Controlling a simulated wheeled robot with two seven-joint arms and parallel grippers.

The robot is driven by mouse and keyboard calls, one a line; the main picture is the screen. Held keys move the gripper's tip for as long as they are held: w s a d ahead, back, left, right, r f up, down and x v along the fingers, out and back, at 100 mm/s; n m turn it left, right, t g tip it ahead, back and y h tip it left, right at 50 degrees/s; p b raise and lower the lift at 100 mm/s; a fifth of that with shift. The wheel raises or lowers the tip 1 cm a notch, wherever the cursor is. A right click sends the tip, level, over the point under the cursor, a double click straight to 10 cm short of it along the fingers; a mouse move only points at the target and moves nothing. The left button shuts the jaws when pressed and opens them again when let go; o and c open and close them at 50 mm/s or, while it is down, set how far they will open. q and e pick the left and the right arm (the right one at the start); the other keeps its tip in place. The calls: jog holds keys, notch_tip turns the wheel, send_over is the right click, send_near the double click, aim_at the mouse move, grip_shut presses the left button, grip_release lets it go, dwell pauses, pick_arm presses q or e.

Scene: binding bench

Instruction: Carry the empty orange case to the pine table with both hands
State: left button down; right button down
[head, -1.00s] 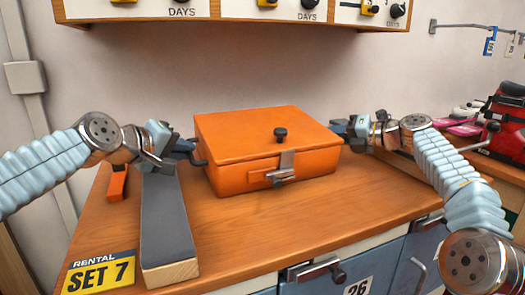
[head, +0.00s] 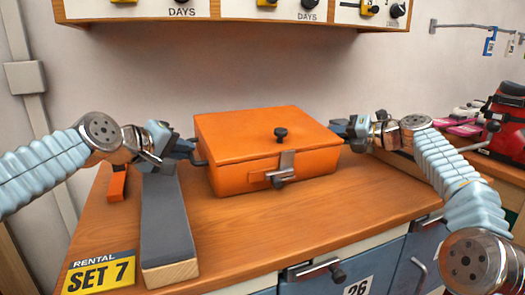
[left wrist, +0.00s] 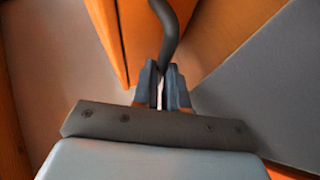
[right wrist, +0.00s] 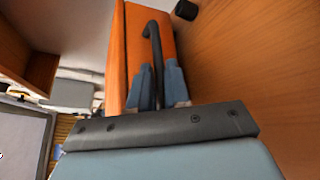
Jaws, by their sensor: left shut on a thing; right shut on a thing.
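The orange case (head: 260,145) sits on the wooden bench top with its lid closed, a dark knob on the lid and a metal latch in front. My left gripper (head: 188,149) is at its left end, shut on the dark side handle, which shows in the left wrist view (left wrist: 165,35). The left fingers (left wrist: 162,88) close around that handle. My right gripper (head: 345,128) is at the right end, shut on the other dark handle (right wrist: 153,45), with its fingers (right wrist: 160,88) on either side of it. The case's inside is hidden.
A grey-topped block (head: 166,220) lies on the bench (head: 270,235) left of the case, near a small orange piece (head: 117,184). A "Rental Set 7" sign (head: 99,273) is at the front left. A shelf (head: 240,12) hangs above. Red equipment (head: 507,125) stands at right.

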pick_arm(q)
jog(key=shift+r, duration=0.2)
pick_arm(e)
jog(key=shift+d+r, duration=0.1)
jog(key=shift+r, duration=0.05)
